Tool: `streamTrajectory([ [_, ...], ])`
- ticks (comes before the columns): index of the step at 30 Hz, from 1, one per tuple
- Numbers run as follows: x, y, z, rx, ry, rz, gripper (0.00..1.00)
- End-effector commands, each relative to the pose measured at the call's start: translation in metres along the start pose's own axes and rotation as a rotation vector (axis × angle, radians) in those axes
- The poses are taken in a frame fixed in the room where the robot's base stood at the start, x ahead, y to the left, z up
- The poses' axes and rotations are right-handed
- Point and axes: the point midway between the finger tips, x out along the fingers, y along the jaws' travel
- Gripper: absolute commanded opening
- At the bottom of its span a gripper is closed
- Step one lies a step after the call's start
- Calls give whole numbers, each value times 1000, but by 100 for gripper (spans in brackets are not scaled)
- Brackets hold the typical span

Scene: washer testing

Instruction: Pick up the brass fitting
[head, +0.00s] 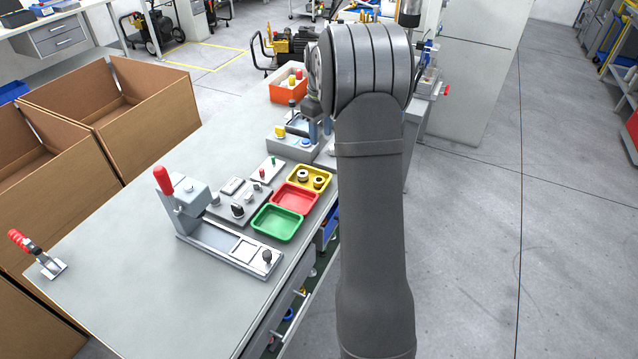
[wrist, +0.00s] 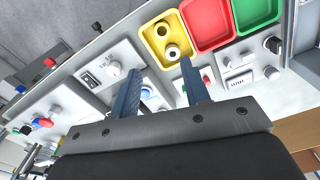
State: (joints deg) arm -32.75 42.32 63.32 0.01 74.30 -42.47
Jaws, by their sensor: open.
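A yellow tray (head: 291,178) on the workbench holds two small round, hollow fittings. One (head: 303,176) has a pale top with a dark hole; the other (head: 318,182) looks more brass-coloured. In the wrist view the tray (wrist: 149,36) is at the top centre, with one fitting (wrist: 161,29) and another (wrist: 172,52) upright in it. My gripper (wrist: 158,78) is open and empty, apart from the fittings. In the head view its blue fingers (head: 320,130) are partly hidden by my arm, beyond the tray.
A red tray (head: 292,211) and a green tray (head: 259,222) stand beside the yellow one. A toggle-clamp fixture (head: 200,228) and small button panels (head: 266,171) are to the left. An orange bin (head: 275,89) stands at the back. The bench's front left is mostly clear.

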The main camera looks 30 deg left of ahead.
Motion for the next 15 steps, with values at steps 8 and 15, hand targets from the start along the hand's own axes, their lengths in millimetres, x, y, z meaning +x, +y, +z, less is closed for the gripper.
streamTrajectory([
  [8, 52, -1, 0, -7, -6, -4, 43],
  [15, 101, -1, 0, -5, -4, -3, 43],
])
